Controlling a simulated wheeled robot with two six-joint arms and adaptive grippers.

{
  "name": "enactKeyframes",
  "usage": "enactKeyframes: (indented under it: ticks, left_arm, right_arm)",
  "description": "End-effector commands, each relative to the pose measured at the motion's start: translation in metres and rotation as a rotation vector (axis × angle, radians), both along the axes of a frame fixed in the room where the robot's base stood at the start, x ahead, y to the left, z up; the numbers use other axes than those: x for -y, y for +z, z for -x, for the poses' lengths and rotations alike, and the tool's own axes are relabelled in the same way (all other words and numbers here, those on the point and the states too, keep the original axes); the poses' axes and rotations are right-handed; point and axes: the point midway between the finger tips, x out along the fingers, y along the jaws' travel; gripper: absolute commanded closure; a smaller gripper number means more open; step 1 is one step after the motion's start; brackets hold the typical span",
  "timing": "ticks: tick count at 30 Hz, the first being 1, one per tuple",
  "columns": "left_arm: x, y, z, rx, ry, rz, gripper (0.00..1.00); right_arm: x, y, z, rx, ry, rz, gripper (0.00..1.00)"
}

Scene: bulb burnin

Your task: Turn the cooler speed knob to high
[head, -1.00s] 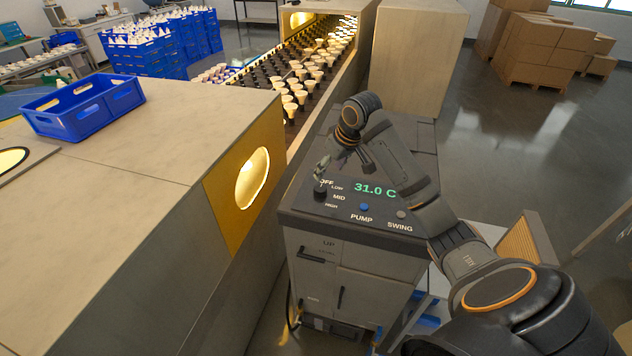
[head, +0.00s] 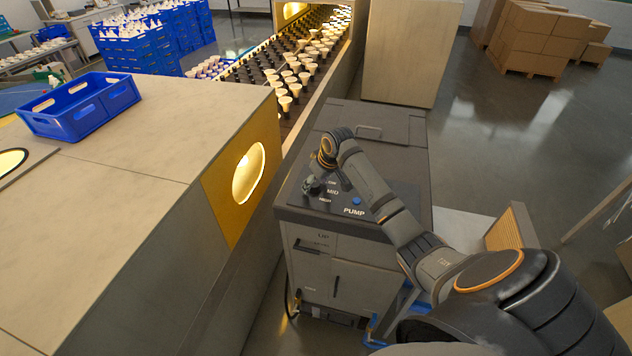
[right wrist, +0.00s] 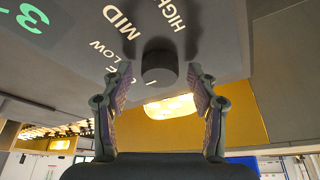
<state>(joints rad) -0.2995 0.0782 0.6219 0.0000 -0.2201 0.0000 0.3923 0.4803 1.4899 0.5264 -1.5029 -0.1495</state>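The cooler (head: 370,285) is a grey cabinet with a dark sloped top panel. Its dark round speed knob (right wrist: 158,66) shows in the right wrist view, near the printed words LOW, MID and HIGH. I cannot tell for sure which word the knob points at. My right gripper (head: 313,186) is over the knob's corner of the panel and mostly hides the knob in the head view. In the right wrist view its two fingers (right wrist: 160,85) are apart, one on each side of the knob, with a visible gap to it. My left gripper is not in view.
A blue PUMP button (head: 356,201) sits right of the knob; my arm covers the panel's right part. A burn-in conveyor (head: 240,190) with a lit opening stands close on the left. A blue crate (head: 82,108) rests on it. Cardboard boxes (head: 535,40) stand far back right.

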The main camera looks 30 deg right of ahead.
Motion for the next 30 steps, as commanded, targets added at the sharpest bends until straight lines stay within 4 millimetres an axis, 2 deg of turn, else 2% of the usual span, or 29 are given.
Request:
enactKeyframes:
  ticks: [1, 9, 11, 20, 30]
  left_arm:
    - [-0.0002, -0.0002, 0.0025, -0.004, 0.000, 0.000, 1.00]
    - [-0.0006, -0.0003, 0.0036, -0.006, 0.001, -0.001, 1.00]
    - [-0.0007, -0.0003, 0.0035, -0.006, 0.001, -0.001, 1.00]
    - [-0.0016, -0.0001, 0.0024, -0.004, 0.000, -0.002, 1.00]
    - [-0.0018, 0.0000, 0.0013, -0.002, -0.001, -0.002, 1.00]
  right_arm:
    - [0.0001, 0.0002, 0.0000, 0.000, 0.000, 0.000, 0.51]
    - [0.0001, 0.0004, 0.0000, 0.000, 0.000, 0.000, 0.87]
    - [0.0001, 0.0005, 0.0001, 0.000, 0.000, 0.000, 0.93]
    - [-0.0005, 0.0008, 0.0000, 0.000, -0.046, 0.001, 0.93]
    - [-0.0035, 0.0010, -0.0006, 0.002, -0.287, -0.002, 0.93]
